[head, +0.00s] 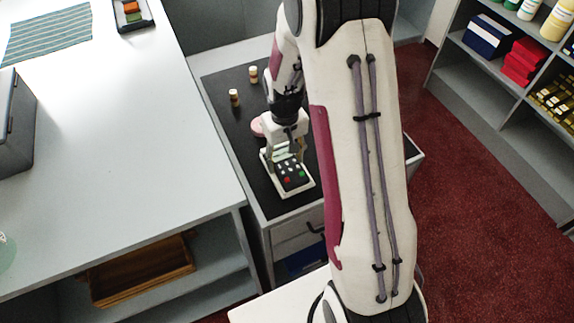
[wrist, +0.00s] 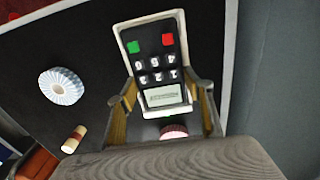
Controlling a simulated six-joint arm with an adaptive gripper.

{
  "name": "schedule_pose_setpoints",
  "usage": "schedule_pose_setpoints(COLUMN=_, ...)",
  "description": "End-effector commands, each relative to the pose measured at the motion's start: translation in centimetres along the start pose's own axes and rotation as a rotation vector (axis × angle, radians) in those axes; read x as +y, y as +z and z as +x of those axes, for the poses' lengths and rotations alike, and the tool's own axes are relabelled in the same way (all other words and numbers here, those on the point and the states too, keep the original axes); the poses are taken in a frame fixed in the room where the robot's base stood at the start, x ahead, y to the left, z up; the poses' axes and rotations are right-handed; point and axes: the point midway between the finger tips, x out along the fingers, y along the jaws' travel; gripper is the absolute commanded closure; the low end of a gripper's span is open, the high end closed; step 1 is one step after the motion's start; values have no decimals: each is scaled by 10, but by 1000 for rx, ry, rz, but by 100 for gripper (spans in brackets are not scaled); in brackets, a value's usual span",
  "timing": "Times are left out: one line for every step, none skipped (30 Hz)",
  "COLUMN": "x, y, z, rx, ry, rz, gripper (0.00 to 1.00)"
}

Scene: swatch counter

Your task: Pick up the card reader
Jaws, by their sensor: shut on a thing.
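The card reader (head: 291,175) is white with a black keypad face, pale keys, and one red and one green key. It is over the black top of the low cabinet in the head view. In the wrist view the card reader (wrist: 155,62) fills the upper middle, its small pale screen nearest my gripper. My gripper (wrist: 161,98) has one finger on each side of the reader's screen end and is shut on it. In the head view my gripper (head: 286,149) is at the reader's far end. I cannot tell whether the reader touches the surface.
Two small tan-and-brown cylinders (head: 234,97) (head: 253,74) stand farther back on the black top (head: 223,81). A pink round thing (head: 257,127) is beside my gripper. The wrist view shows a white ridged disc (wrist: 62,86). A pale counter (head: 130,150) borders the left.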

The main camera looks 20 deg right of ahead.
Motion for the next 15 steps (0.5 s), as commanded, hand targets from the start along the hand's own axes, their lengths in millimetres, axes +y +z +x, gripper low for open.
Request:
schedule_pose_setpoints(x=0, y=0, z=0, rx=1, ry=0, rz=0, gripper=79)
schedule_pose_setpoints(x=0, y=0, z=0, rx=1, ry=0, rz=0, gripper=79)
schedule_pose_setpoints(x=0, y=0, z=0, rx=1, ry=0, rz=0, gripper=79)
schedule_pose_setpoints(x=0, y=0, z=-1, rx=1, ry=0, rz=0, gripper=79)
schedule_pose_setpoints(x=0, y=0, z=-1, rx=1, ry=0, rz=0, gripper=79)
schedule_pose_setpoints(x=0, y=0, z=-2, rx=1, ry=0, rz=0, gripper=79)
schedule_pose_setpoints(x=0, y=0, z=-2, rx=2, ry=0, rz=0, gripper=79)
schedule_pose_setpoints(x=0, y=-1, z=-3, rx=2, ry=0, rz=0, gripper=79)
schedule_pose_setpoints(x=0, y=-1, z=-5, rx=2, ry=0, rz=0, gripper=79)
schedule_pose_setpoints(x=0, y=-1, z=-6, rx=3, ry=1, rz=0, gripper=79)
schedule_pose_setpoints(x=0, y=-1, z=-8, rx=3, ry=1, rz=0, gripper=79)
schedule_pose_setpoints(x=0, y=-1, z=-11, rx=4, ry=1, rz=0, gripper=79)
schedule_pose_setpoints(x=0, y=-1, z=-14, rx=4, ry=1, rz=0, gripper=79)
schedule_pose_setpoints(x=0, y=-1, z=-16, rx=3, ry=1, rz=0, gripper=79)
schedule_pose_setpoints(x=0, y=-1, z=-20, rx=4, ry=1, rz=0, gripper=79)
